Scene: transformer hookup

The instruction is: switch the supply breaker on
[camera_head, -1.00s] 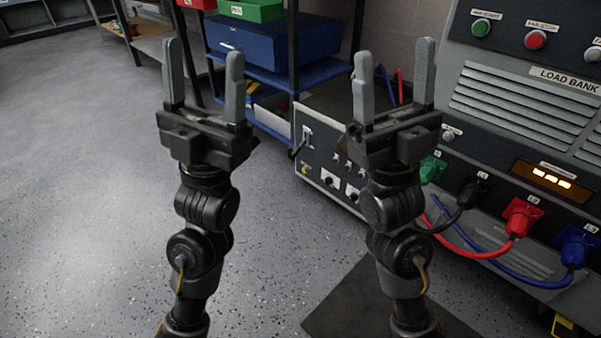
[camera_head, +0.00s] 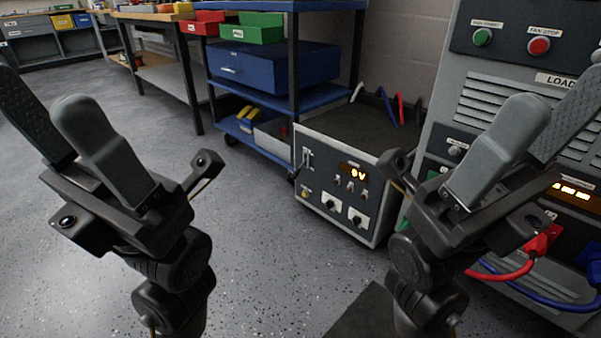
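The supply unit (camera_head: 330,175) is a box with a dark front panel, standing on the floor in the middle of the view. A breaker switch (camera_head: 307,157) sits at the upper left of that panel. Its lever is too small to tell whether it is up or down. The unit's amber display (camera_head: 354,171) seems to read 0 V. My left gripper (camera_head: 45,95) is open and empty, raised at the left, apart from the unit. My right gripper (camera_head: 562,92) is open and empty at the right, in front of the load bank. It hides part of the load bank's front.
The load bank (camera_head: 485,95) stands at the right, with red (camera_head: 500,273) and blue (camera_head: 545,303) cables plugged in low. A blue shelf cart (camera_head: 270,100) stands behind the supply unit. The floor (camera_head: 265,265) before the unit is clear.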

